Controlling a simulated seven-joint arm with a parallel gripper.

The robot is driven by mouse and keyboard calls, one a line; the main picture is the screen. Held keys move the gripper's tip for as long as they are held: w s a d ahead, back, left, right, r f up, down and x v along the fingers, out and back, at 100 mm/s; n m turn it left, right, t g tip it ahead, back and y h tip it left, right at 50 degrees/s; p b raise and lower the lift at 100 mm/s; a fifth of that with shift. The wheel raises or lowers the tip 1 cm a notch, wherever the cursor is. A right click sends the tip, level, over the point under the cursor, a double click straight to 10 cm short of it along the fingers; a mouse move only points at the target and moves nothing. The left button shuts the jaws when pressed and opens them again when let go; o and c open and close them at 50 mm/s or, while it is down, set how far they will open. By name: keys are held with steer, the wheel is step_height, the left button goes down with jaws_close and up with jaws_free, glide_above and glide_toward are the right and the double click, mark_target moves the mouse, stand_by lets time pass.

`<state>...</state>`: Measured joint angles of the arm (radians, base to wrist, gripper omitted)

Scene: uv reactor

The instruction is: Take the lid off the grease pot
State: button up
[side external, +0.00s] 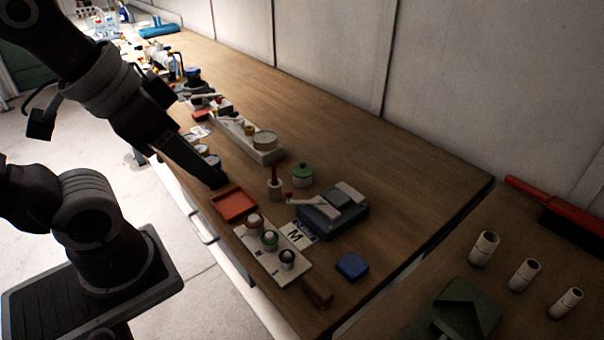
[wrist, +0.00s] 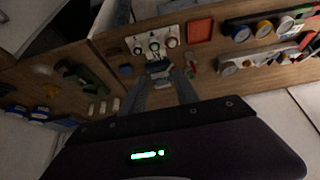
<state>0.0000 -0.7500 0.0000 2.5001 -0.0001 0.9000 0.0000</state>
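A small round green pot with a knobbed lid (side external: 302,175), the likeliest grease pot, stands on the wooden bench behind the blue-grey device. Its lid appears to be on. It shows small and dim in the wrist view (wrist: 190,75), just beyond the right fingertip. My gripper (side external: 217,182) is above the bench near the red tray, to the left of the pot and apart from it. In the wrist view my gripper's two fingers (wrist: 158,88) are spread with nothing between them.
A red tray (side external: 234,205), a white stand with several knobs (side external: 270,262), a red-handled brush in a holder (side external: 274,187) and a blue-grey device (side external: 330,215) crowd around the pot. A long pale rack (side external: 265,157) lies behind. The bench toward the wall is clear.

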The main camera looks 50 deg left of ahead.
steer(key=shift+o, duration=0.2)
stand_by(0.4)
steer(key=n+g, duration=0.6)
steer(key=n, duration=0.7)
glide_above(303, 162)
step_height(303, 162, down, 12)
steer(key=r, duration=0.1)
steer(key=shift+n, duration=0.3)
step_height(303, 162, down, 8)
steer(key=shift+r, duration=0.15)
jaws_close()
